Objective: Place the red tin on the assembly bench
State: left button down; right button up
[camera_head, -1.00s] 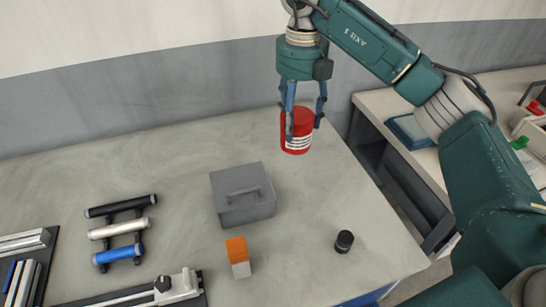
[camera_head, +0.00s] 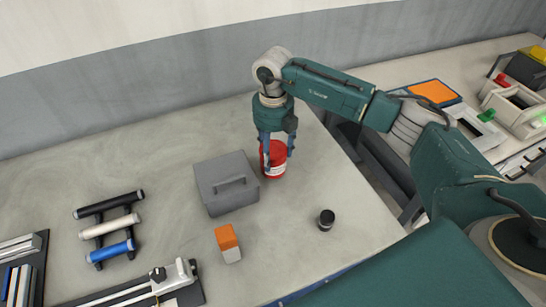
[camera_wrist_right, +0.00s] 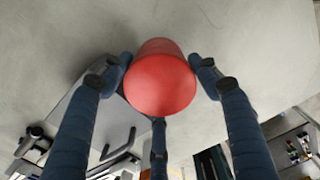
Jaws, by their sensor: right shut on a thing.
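The red tin (camera_head: 276,157) with a white label is upright between the fingers of my right gripper (camera_head: 275,152) in the head view. It is at the back right of the grey assembly bench (camera_head: 150,160), close to the right of the grey lidded box. In the right wrist view, the tin's red top (camera_wrist_right: 162,85) fills the space between the blue fingers of the right gripper (camera_wrist_right: 162,80), which is shut on it. The tin is low over the bench; I cannot tell whether its base touches. My left gripper is not in view.
The grey box (camera_head: 226,183) with a handle stands just left of the tin. An orange and white block (camera_head: 228,243) and a black cylinder (camera_head: 326,220) stand nearer. A rack of rollers (camera_head: 110,228) is at left. A second bench with trays (camera_head: 480,115) is at right.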

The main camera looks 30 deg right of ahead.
notch_tip(320, 180, down, 3)
jog(key=shift+r+p, duration=0.15)
jog(key=shift+p, duration=0.2)
jog(key=shift+f, duration=0.45)
jog(key=shift+f, duration=0.1)
jog(key=o, duration=1.4)
